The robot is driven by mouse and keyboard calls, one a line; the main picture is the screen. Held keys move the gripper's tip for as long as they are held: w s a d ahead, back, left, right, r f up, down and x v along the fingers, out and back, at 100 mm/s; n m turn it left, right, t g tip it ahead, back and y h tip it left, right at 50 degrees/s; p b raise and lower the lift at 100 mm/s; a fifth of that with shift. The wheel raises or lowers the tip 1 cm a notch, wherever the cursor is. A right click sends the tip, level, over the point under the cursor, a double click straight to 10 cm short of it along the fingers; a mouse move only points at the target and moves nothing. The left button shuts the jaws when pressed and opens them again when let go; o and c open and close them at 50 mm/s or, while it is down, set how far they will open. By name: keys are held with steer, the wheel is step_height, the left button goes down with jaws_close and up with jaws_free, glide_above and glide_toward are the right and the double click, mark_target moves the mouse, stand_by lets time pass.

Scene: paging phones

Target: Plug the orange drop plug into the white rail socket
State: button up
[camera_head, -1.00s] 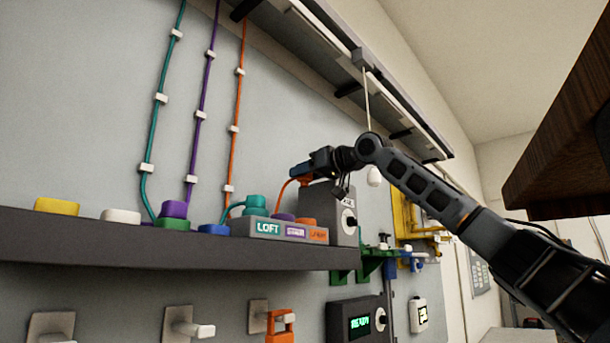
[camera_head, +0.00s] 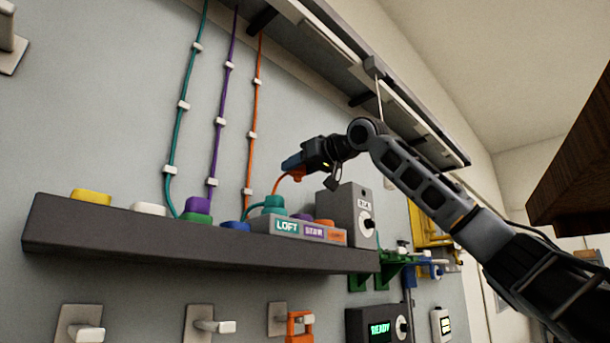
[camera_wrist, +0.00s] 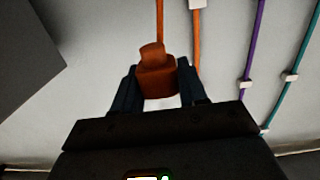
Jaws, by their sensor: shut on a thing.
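The orange drop plug (camera_head: 291,162) is between the fingers of my gripper (camera_head: 305,158), held in the air above the right part of the dark shelf. In the wrist view the orange plug (camera_wrist: 157,78) sits between both dark fingers (camera_wrist: 158,90), its orange cord running up. My gripper is shut on it. The white rail socket (camera_head: 148,209) stands on the shelf between a yellow socket (camera_head: 90,197) and a green one (camera_head: 170,217). It is well left of and below the plug, and its top looks empty.
A purple plug (camera_head: 198,206) sits above the green socket. A teal plug (camera_head: 273,204) stands at the labelled box (camera_head: 262,225), left of a grey dial box (camera_head: 349,212). Teal, purple and orange cords (camera_head: 252,135) run down the wall. Pegs stick out below the shelf (camera_head: 130,238).

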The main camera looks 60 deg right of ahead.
steer(key=w+a+b, duration=0.2)
steer(key=w+a, duration=0.1)
steer(key=a, duration=1.2)
steer(key=w+a+b, duration=0.3)
steer(key=w+a, duration=0.1)
steer(key=a, duration=1.2)
steer(key=shift+w+a, duration=0.25)
steer(key=shift+w, duration=0.05)
stand_by(0.4)
